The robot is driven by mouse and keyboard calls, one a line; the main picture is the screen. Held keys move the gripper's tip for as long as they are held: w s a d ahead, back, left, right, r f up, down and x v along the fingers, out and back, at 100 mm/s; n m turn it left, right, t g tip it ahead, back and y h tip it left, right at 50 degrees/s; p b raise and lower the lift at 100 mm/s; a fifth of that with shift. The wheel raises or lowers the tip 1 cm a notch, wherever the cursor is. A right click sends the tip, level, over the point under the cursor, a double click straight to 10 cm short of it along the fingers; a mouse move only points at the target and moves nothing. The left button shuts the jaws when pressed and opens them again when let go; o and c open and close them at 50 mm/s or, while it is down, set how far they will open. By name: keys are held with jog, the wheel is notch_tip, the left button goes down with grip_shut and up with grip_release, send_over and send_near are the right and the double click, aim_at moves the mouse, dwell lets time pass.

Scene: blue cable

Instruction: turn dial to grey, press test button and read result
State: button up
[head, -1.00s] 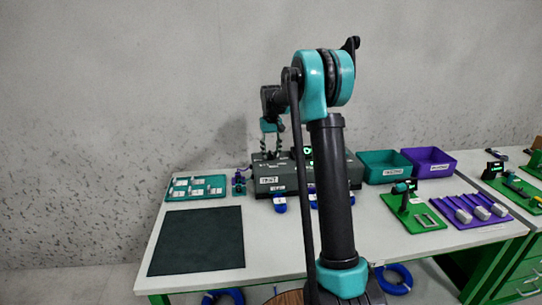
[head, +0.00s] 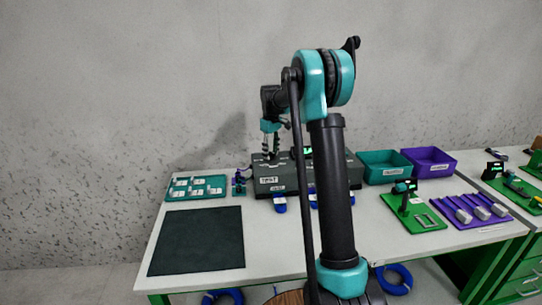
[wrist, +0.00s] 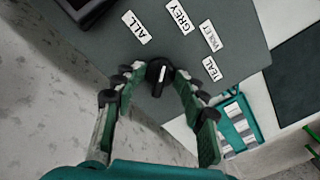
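The black dial (wrist: 158,75) with a white pointer mark sits on the grey test box, which also shows in the head view (head: 267,190). Labels ALL (wrist: 136,27), GREY (wrist: 179,17), VIOLET (wrist: 211,36) and TEAL (wrist: 211,69) lie beyond and to the right of the dial. I cannot tell which label the pointer marks. My gripper (wrist: 155,82) is open, its fingers on either side of the dial, with gaps visible. In the head view it is over the box's left part (head: 270,150). A screen (head: 308,151) glows green, partly hidden by my arm. I cannot make out the test button.
A dark mat (head: 198,242) and a teal tray of small parts (head: 196,188) lie left. Blue cable pieces (head: 279,204) lie before the box. Teal (head: 384,168) and purple (head: 430,162) bins stand right. My arm hides the box's middle.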

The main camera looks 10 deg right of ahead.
jog(key=shift+c, duration=0.5)
jog(key=shift+r, duration=0.25)
jog(key=shift+c, duration=0.3)
jog(key=shift+r, duration=3.25)
jog(key=s+d+f+m+t, duration=0.1)
jog(key=s+f, duration=0.4)
jog(key=s, duration=0.8)
jog(key=s+d+f+m+t, duration=0.1)
jog(key=s+f+m, duration=0.3)
jog(key=s, duration=1)
jog(key=s+d+f+m+t, duration=0.2)
jog(key=s+f, duration=0.6)
jog(key=s, duration=0.6)
jog(key=shift+m, duration=0.5)
jog(key=shift+r, duration=0.1)
grip_shut()
